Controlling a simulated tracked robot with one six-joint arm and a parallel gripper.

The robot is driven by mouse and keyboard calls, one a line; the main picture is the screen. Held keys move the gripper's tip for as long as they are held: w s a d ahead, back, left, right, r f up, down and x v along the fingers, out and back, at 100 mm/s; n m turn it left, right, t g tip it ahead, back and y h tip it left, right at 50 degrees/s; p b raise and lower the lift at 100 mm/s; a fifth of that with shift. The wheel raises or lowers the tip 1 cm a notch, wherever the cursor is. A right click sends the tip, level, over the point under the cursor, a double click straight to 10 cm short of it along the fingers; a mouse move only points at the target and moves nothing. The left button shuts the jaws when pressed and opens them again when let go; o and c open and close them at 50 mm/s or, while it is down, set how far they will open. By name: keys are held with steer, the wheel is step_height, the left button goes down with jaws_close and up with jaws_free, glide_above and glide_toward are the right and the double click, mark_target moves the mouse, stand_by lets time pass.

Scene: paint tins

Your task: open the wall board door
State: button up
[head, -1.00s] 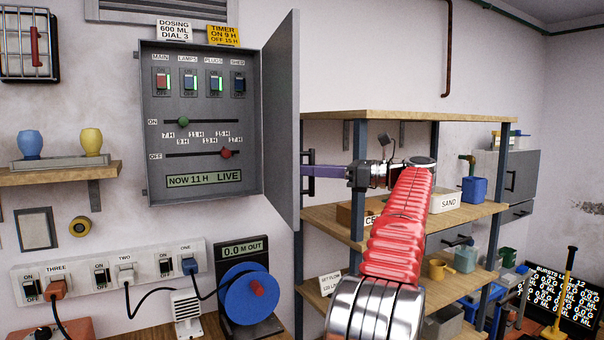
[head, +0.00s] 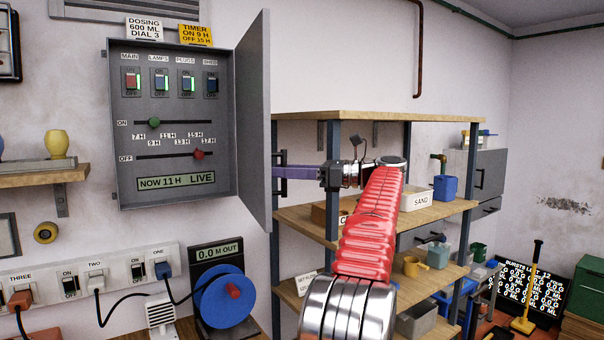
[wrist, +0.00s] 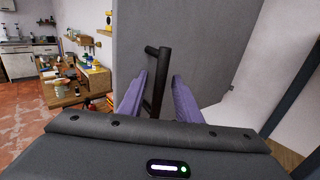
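The grey wall board (head: 118,140) is in the left of the head view. Its door (head: 255,125) stands swung wide open at the right side, and the switches inside show. My gripper (head: 280,171), with purple fingers, is on the outer side of the door. In the wrist view the door's outer face (wrist: 215,50) carries a black bar handle (wrist: 160,70). The handle lies between the two fingers of my gripper (wrist: 160,92), which are apart, with a gap showing beside the bar.
A shelf rack (head: 345,117) with tubs and boxes stands right behind my arm. Below the board are a socket strip (head: 130,270) and a blue reel (head: 222,298). A workbench (wrist: 75,93) shows left in the wrist view.

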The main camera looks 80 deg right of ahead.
steer(key=s, duration=1.3)
steer(key=shift+s+d, duration=0.3)
steer(key=shift+c, duration=0.4)
